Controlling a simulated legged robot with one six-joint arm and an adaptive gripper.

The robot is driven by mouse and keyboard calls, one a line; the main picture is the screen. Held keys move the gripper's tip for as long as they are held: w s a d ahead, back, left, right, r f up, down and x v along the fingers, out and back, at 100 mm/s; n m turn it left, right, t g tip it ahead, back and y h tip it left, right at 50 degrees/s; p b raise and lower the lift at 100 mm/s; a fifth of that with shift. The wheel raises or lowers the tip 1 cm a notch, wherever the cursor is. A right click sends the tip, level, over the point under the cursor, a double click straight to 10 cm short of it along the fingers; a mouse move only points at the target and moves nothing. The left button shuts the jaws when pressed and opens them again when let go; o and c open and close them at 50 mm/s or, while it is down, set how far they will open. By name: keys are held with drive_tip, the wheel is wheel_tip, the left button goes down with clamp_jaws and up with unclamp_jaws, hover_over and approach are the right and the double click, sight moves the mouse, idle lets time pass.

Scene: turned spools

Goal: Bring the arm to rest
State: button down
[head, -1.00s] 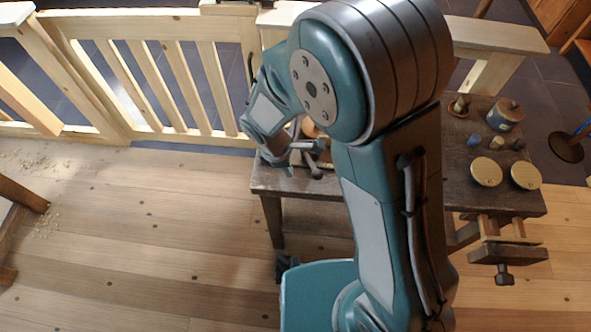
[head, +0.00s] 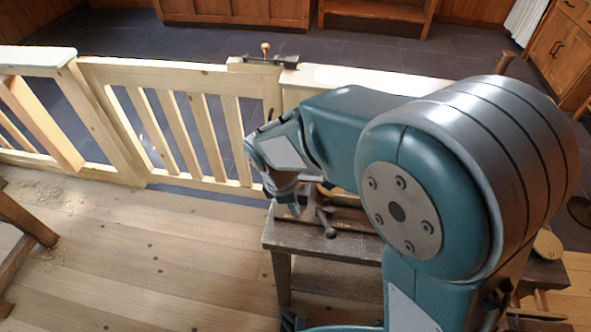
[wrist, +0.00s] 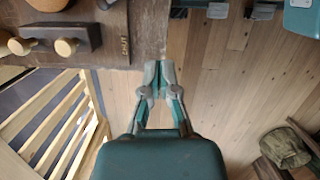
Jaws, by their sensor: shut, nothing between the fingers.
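My arm is teal and grey, bent over the dark wooden bench (head: 290,238), with its big elbow joint close to the head camera. My gripper (head: 291,207) hangs over the bench's left end in the head view, and its fingertips are hard to make out there. In the wrist view my gripper (wrist: 158,72) has its two grey fingertips together, with nothing between them. The tips appear beside the bench edge (wrist: 148,35), over the plank floor. My arm hides most of the bench top in the head view.
A pale wooden gate (head: 180,125) and railing stand behind the bench. A dark block with round-headed pegs (wrist: 62,38) lies on the bench. One round disc (head: 547,243) shows at the bench's right. A greenish cloth-like thing (wrist: 285,147) lies at right. Floor left of the bench is mostly clear.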

drive_tip(key=s+d+r+m+t+y, duration=0.1)
drive_tip(key=s+d+r+m+t, duration=0.1)
drive_tip(key=d+r+m, duration=0.3)
drive_tip(key=s+d+r+m+t, duration=0.1)
drive_tip(key=s+d+r+m, duration=0.4)
drive_tip(key=d+r+m, duration=0.1)
drive_tip(key=s+d+r+m+t+y, duration=0.1)
drive_tip(key=s+d+r+m+t, duration=0.1)
drive_tip(key=d+r+m, duration=0.4)
drive_tip(key=s+d+m, duration=0.1)
drive_tip(key=d, duration=0.1)
drive_tip(key=shift+s+d+r+t+y, duration=0.15)
drive_tip(key=shift+s+d+t+y, duration=0.15)
drive_tip(key=shift+d, duration=0.1)
